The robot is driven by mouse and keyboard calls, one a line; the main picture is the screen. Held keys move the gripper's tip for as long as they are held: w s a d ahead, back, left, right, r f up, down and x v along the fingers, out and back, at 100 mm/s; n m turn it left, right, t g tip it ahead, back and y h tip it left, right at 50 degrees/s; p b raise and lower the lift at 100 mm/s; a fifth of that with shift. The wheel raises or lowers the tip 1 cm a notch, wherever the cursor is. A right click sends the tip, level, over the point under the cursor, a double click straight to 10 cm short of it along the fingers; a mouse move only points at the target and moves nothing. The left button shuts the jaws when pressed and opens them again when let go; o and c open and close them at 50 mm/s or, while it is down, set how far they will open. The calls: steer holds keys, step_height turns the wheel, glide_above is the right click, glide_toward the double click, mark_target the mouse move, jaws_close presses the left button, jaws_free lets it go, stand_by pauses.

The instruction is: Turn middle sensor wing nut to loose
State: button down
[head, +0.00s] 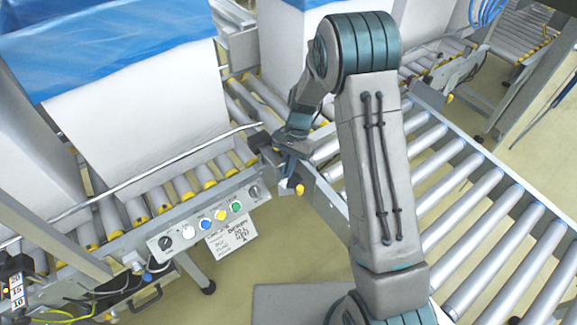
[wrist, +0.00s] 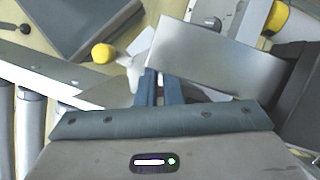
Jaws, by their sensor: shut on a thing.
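My gripper (head: 290,168) reaches down to the side of the conveyor, just right of the button panel. In the wrist view its two blue-grey fingers (wrist: 162,78) are close together, shut on a small pale winged piece, which I take to be the middle sensor wing nut (wrist: 137,66). The fingers hide part of it, so its exact angle is hard to tell. A yellow rounded sensor end (wrist: 102,53) sits beside it, and shows in the head view (head: 299,190) just below the gripper.
A grey metal plate (wrist: 215,60) stands close by the fingers. The control panel (head: 210,220) with coloured buttons is to the left in the head view. Conveyor rollers (head: 480,205) lie to the right. Large white boxes with blue liner (head: 120,45) stand behind.

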stand_by(0.3)
steer(key=c, duration=1.6)
jaws_free()
steer(key=shift+a, duration=0.1)
